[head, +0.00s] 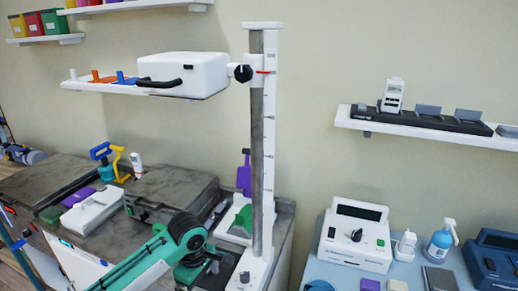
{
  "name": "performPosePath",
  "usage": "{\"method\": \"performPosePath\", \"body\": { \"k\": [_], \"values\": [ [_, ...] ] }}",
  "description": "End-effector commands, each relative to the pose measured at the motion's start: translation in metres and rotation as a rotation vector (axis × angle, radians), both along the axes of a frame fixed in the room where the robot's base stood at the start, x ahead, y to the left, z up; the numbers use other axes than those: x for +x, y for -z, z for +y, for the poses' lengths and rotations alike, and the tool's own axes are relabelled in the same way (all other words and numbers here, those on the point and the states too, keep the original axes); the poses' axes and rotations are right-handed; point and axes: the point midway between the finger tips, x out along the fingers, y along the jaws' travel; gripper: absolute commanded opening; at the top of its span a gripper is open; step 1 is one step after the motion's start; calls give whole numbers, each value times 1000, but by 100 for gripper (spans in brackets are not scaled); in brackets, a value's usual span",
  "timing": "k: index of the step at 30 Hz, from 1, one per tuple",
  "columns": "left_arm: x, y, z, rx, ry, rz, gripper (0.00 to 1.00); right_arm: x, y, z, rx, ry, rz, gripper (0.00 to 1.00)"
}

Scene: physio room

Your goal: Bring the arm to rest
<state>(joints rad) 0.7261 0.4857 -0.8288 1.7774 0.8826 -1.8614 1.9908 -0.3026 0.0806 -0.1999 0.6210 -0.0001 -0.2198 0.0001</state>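A teal jointed arm (140,264) reaches in from the bottom left, up to a dark round joint (187,233) in front of the worktop. Below the joint a dark and teal part (193,270) shows; I cannot tell whether this arm is mine. A tall grey column (257,150) with a scale stands on a white base (257,270). A white box (183,75) with a black handle (170,84) sits out to its left, level with a black knob (243,73) and a red mark. I make out no gripper fingers of mine.
A dark worktop (110,232) on the left holds dark cases (172,190) and a white device (92,209). A pale blue table (318,268) on the right holds a white console (355,236) and a blue bottle (440,240). A white wall shelf (400,124) hangs above.

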Motion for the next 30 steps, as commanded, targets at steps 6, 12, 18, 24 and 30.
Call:
{"method": "performPosePath", "body": {
  "k": [6,12,18,24,30],
  "values": [
    [-20,17,-14,-43,132,-23,100,9,0,-1,-1,0,-9,36],
    [-46,36,-29,-94,298,-67,100,3,0,-1,-1,0,-2,36],
    [-86,57,-41,-149,520,-155,100,0,0,-1,-1,0,1,36],
    [-126,71,-38,-153,714,-256,100,1,0,-1,-1,0,0,36],
    [-167,81,-20,-100,878,-335,100,1,0,0,-1,0,0,36]
  ]
}}
